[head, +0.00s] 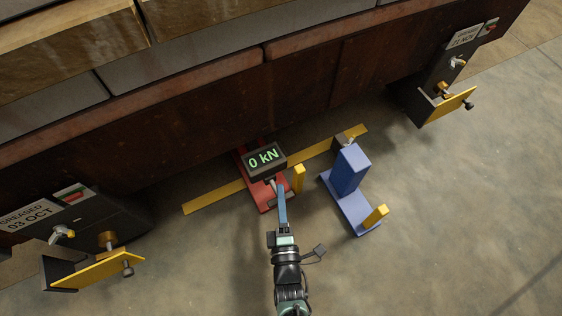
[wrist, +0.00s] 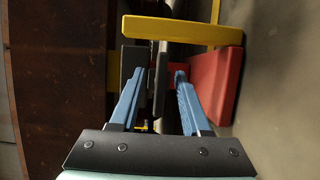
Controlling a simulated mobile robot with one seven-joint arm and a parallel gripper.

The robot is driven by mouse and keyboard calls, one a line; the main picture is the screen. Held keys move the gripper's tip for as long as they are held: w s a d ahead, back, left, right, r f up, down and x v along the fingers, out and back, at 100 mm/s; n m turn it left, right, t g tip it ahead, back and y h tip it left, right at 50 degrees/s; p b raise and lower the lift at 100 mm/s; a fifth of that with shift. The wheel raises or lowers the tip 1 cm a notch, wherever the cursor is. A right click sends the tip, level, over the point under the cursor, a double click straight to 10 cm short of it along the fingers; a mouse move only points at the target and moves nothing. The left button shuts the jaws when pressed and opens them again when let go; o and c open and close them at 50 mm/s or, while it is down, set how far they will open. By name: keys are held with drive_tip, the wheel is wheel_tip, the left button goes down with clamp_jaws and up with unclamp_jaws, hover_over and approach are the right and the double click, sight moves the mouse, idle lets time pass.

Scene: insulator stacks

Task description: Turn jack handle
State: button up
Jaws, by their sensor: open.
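A red jack (head: 272,198) stands on the floor at the edge of the dark wall, with a dark display (head: 265,160) reading "0 kN" on top. A short yellow upright piece (head: 299,178) is at its right side. My gripper (head: 279,188) is directly in front of the display. In the wrist view my gripper (wrist: 160,76) has its two blue fingers apart. A dark grey bar (wrist: 160,80) shows between them; I cannot tell if it is touched. A yellow bar (wrist: 183,30) and the red body (wrist: 213,85) lie beyond. I cannot tell which part is the handle.
A blue jack (head: 350,172) with a yellow piece (head: 376,215) stands close at right. A yellow strip (head: 212,197) runs along the floor. Dark brackets with yellow plates stand at left (head: 98,270) and right (head: 447,105). The floor in front is clear.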

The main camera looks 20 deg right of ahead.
clamp_jaws()
drive_tip(key=shift+r, duration=0.1)
idle(0.3)
